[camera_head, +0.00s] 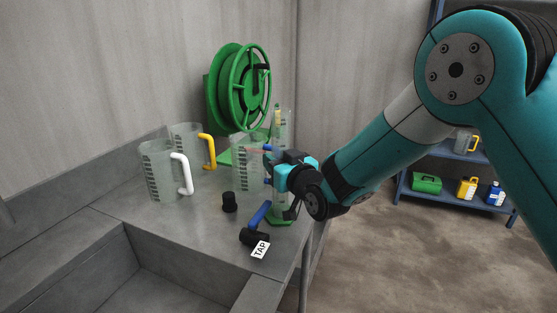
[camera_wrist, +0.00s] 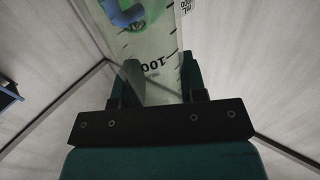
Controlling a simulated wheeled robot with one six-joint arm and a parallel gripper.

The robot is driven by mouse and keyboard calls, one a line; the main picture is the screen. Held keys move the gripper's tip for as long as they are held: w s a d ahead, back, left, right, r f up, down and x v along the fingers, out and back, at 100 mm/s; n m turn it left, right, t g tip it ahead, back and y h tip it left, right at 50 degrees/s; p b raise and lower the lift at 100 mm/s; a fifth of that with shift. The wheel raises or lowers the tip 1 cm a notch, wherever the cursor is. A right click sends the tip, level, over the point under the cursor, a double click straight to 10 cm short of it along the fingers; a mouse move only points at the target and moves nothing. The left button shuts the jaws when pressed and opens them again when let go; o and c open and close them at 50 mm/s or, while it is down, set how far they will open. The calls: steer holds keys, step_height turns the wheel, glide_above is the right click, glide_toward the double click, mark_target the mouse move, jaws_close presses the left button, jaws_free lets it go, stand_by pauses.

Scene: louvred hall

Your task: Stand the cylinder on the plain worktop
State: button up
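The cylinder is a tall, clear measuring cylinder with a green foot (camera_head: 280,218). It is upright at the right side of the grey worktop (camera_head: 135,217), close to the edge. I cannot tell whether the foot touches the surface. My gripper (camera_head: 283,173) is at its middle, coming from the right, and hides part of it. In the wrist view the clear wall (camera_wrist: 160,40) with printed marks lies between my gripper's dark fingers (camera_wrist: 163,82). The fingers are drawn in and appear shut on it. A blue curved handle (camera_wrist: 125,14) shows behind it.
Two more jugs and a green hose reel (camera_head: 238,85) stand behind. A sunken basin (camera_head: 150,275) is in front. Shelves (camera_head: 455,185) are at right.

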steer(key=o, duration=0.4)
steer(key=shift+r, duration=0.1)
steer(key=s+d+g+h+b, duration=0.1)
steer(key=s+d+g, duration=0.4)
steer(key=s, duration=0.7)
steer(key=s+d+g+h+b, duration=0.2)
steer(key=s+d+g, duration=0.3)
steer(key=s, duration=0.7)
steer(key=s+d+g+h+b, duration=0.1)
steer(key=s+d+g, duration=0.4)
steer(key=s, duration=0.8)
steer(key=shift+d+f+h+b, duration=0.4)
steer(key=shift+d+h, duration=0.4)
steer(key=shift+d, duration=0.45)
